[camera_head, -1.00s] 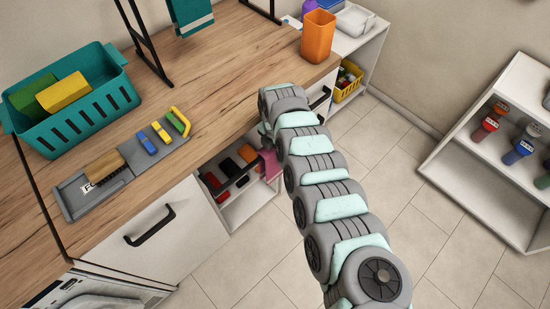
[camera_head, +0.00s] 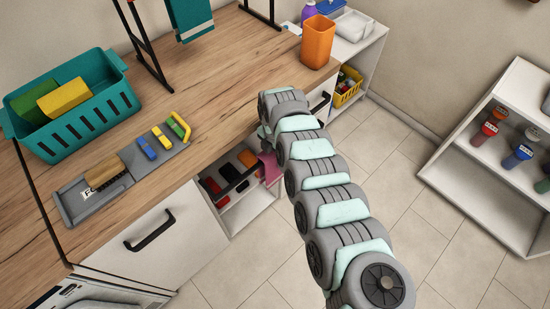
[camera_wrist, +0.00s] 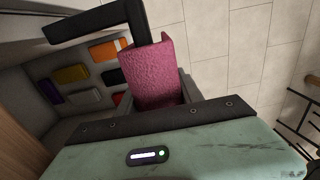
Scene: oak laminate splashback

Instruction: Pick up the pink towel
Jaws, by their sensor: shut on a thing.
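The pink towel (camera_wrist: 158,72) hangs in front of my gripper in the wrist view, with the floor and the open cabinet behind it. In the head view a small part of the towel (camera_head: 269,167) shows beside the open shelf, left of my arm. My gripper (camera_wrist: 160,103) is shut on the towel; its fingers are mostly hidden behind the wrist housing and the towel. In the head view my arm hides the gripper. A black bar (camera_wrist: 92,22), which looks like a handle, passes close to the towel's upper edge.
The open cabinet (camera_head: 232,178) holds several coloured items. A teal basket (camera_head: 92,112), a grey tray (camera_head: 72,205) and an orange cup (camera_head: 317,42) stand on the wooden counter. A white shelf unit (camera_head: 470,165) stands at the right. The tiled floor between is clear.

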